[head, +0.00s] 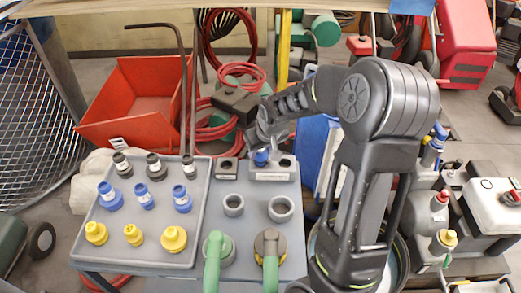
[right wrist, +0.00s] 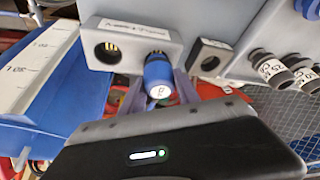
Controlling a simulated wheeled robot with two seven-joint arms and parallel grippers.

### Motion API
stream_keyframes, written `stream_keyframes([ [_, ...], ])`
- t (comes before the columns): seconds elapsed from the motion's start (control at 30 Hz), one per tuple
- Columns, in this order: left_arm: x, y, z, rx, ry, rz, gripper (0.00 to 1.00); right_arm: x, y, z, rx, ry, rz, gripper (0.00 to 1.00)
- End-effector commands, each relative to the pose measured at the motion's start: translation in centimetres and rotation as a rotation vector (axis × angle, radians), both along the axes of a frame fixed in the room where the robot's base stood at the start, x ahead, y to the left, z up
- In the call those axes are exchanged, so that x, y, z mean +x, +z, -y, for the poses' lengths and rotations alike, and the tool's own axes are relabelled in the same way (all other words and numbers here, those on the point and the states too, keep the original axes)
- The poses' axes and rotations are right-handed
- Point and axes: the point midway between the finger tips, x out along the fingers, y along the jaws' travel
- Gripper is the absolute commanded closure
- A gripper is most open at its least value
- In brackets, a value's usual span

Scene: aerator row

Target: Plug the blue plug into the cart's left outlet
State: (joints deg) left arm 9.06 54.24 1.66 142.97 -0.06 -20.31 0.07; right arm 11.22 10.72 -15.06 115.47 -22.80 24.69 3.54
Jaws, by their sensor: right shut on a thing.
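The blue plug (head: 262,157) is at the left of two holes in the grey outlet block (head: 270,176) on the cart. In the right wrist view the blue plug (right wrist: 158,80) shows a white end and covers most of one hole. Gold contacts show at the hole's edge, so it does not look fully seated; how deep it sits I cannot tell. The other hole (right wrist: 107,53) of the outlet block is empty. My right gripper (right wrist: 160,92) is shut on the blue plug, its fingers on both sides. My left gripper is not in view.
A grey tray (head: 202,245) on the left holds several black, blue and yellow plugs. A single-hole block (head: 227,169) stands left of the outlet block. Two grey rings (head: 281,208) and green hose fittings (head: 216,250) are nearer. A red bin (head: 130,120) stands behind the tray.

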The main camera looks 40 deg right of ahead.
Motion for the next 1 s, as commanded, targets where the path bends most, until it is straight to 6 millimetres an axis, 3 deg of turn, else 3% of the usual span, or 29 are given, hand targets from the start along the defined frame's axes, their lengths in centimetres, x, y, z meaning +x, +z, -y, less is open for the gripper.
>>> stream_keyframes([
  [0.73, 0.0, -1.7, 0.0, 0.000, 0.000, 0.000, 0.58, 0.0, -1.9, 0.0, 0.000, 0.000, 0.000, 1.00],
  [0.77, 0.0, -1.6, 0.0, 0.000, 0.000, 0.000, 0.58, 0.0, -1.9, 0.0, 0.000, 0.000, 0.000, 0.61],
  [1.0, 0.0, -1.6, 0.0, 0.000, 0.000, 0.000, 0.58, 0.0, -1.8, 0.0, 0.000, 0.000, 0.000, 0.42],
])
